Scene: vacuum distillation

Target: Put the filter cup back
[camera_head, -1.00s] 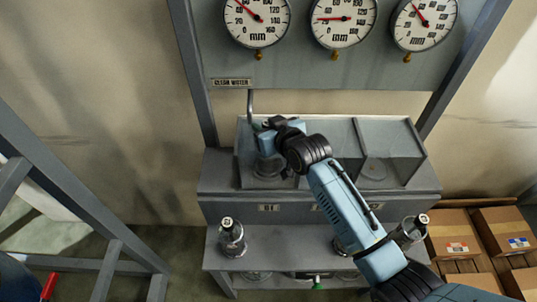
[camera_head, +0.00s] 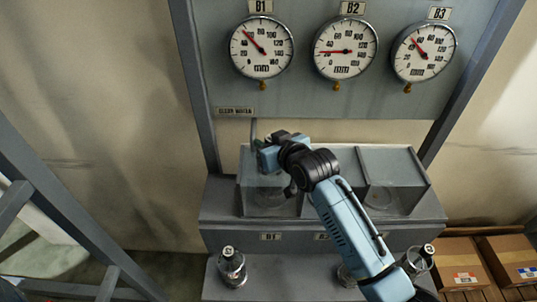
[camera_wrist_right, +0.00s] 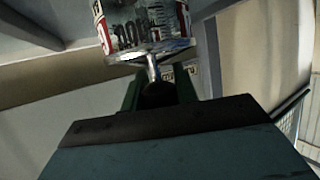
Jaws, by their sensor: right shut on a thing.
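My right gripper (camera_head: 268,156) is over the left bay of the glass-fronted grey station (camera_head: 222,205), just by the thin grey pipe under the panel. In the right wrist view its dark fingers (camera_wrist_right: 157,92) are shut on the narrow stem of a clear, cup-like glass piece, seemingly the filter cup (camera_wrist_right: 150,42). Red and black print shows through or on the glass. In the head view the cup is hidden or too small to make out. A round clear base (camera_head: 268,198) shows in the left bay below the gripper. My left gripper is not in view.
Three dial gauges, B1 (camera_head: 261,47), B2 (camera_head: 345,46) and B3 (camera_head: 424,52), hang on the panel above. Stoppered flasks stand on the lower shelf, one at left (camera_head: 232,268). Cardboard boxes (camera_head: 462,264) lie at right. A grey frame (camera_head: 62,215) stands at left.

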